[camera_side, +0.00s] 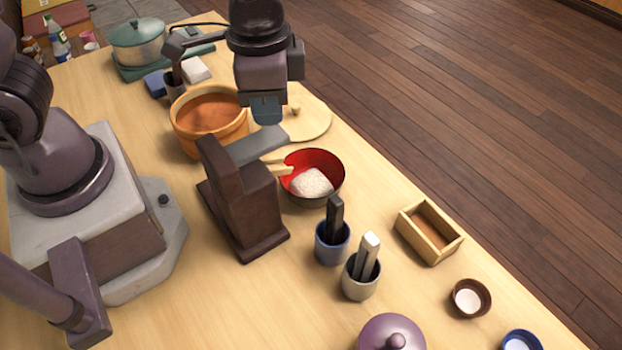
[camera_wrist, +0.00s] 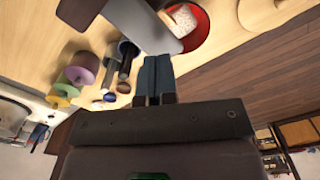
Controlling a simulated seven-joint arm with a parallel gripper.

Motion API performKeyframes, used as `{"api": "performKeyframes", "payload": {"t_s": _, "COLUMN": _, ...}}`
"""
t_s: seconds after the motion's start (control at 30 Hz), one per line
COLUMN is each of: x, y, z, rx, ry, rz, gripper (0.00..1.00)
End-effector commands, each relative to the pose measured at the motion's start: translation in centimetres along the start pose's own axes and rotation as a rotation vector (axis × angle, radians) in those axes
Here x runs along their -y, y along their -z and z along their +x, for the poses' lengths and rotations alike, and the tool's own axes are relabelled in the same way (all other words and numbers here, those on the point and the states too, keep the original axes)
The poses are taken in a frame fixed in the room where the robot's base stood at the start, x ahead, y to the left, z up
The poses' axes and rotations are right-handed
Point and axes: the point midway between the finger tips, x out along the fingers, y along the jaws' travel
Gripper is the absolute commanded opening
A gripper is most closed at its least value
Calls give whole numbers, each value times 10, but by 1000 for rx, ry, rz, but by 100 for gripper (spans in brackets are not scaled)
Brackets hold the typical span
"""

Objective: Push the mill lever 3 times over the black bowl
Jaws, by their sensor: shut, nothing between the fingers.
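The mill (camera_side: 240,205) is a dark brown stand on the table, with a grey lever (camera_side: 258,146) reaching right from its top. A pale wooden spout sticks out below the lever over the bowl's edge. The black bowl (camera_side: 334,160) has a red inside and holds a white heap. My gripper (camera_side: 267,112) is shut and empty, its teal fingers pointing down just above the lever's free end; I cannot tell if they touch. In the wrist view the shut fingers (camera_wrist: 157,72) show beside the grey lever (camera_wrist: 146,24), with the bowl (camera_wrist: 202,28) partly hidden behind it.
An orange pot (camera_side: 184,137) and a round wooden lid (camera_side: 318,122) are behind the mill. A blue cup (camera_side: 332,252) and a grey cup (camera_side: 360,284), each with upright pieces, stand in front of the bowl. A wooden box (camera_side: 445,248) lies to the right.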

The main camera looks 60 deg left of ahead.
Motion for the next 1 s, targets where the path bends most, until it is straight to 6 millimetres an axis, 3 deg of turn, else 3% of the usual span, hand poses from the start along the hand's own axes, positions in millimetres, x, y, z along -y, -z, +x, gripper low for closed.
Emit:
{"api": "performKeyframes", "payload": {"t_s": 0.5, "x": 0, "y": 0, "z": -1, "rx": -1, "ry": 0, "rz": 0, "gripper": 0}}
{"api": "performKeyframes", "payload": {"t_s": 1.0, "x": 0, "y": 1, "z": -46, "rx": -3, "ry": 0, "rz": -1, "gripper": 0}}
